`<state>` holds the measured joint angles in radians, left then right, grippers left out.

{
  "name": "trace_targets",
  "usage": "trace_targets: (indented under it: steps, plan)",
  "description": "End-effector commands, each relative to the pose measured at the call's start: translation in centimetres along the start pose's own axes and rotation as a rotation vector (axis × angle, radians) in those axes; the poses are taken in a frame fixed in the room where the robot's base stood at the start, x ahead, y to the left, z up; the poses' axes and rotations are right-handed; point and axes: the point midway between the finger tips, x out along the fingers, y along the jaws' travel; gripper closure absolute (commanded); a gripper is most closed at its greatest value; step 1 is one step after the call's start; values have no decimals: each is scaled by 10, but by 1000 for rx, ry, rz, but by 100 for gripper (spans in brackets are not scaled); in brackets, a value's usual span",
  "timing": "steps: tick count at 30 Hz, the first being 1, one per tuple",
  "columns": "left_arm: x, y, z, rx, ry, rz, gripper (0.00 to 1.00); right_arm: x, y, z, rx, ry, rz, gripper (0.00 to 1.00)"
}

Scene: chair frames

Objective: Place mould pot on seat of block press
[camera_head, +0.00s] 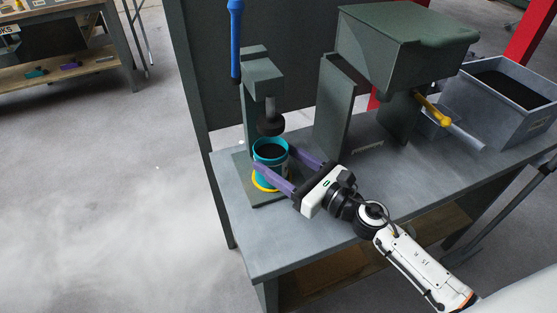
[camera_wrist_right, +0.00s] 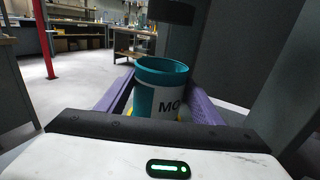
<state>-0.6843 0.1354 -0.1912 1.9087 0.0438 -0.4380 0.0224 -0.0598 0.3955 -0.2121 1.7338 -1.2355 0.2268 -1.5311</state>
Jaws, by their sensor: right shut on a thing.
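The mould pot (camera_head: 270,162) is a teal cup with a white label and a dark filling. It is at the block press (camera_head: 262,85), a dark green frame with a blue lever handle and a round black ram above the pot. A yellow ring (camera_head: 262,184) shows at the pot's foot on the press base (camera_head: 240,172). My right gripper (camera_head: 272,166) is shut on the pot, one purple finger on each side. The pot also shows upright in the right wrist view (camera_wrist_right: 160,92). Whether its bottom touches the seat is hidden. My left gripper is not in view.
A larger green machine (camera_head: 405,45) with a yellow-handled part (camera_head: 432,108) stands to the right. A grey bin (camera_head: 500,95) with dark material sits at the bench's right end. The bench top (camera_head: 240,232) is clear in front of the press.

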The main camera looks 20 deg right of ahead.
Motion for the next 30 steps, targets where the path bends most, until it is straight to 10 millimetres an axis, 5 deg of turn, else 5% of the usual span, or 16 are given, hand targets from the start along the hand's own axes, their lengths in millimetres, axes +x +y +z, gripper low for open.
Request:
trace_targets:
  steps: [3,4,7,19,30]
  plan:
    - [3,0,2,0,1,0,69,0,0,-2,-1,-4,0,83]
    - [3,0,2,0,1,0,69,0,0,-4,-1,0,0,38]
    - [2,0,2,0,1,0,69,0,0,-2,0,0,0,21]
    - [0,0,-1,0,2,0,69,-2,0,0,0,1,-1,21]
    - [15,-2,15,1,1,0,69,-74,0,-5,1,3,-1,21]
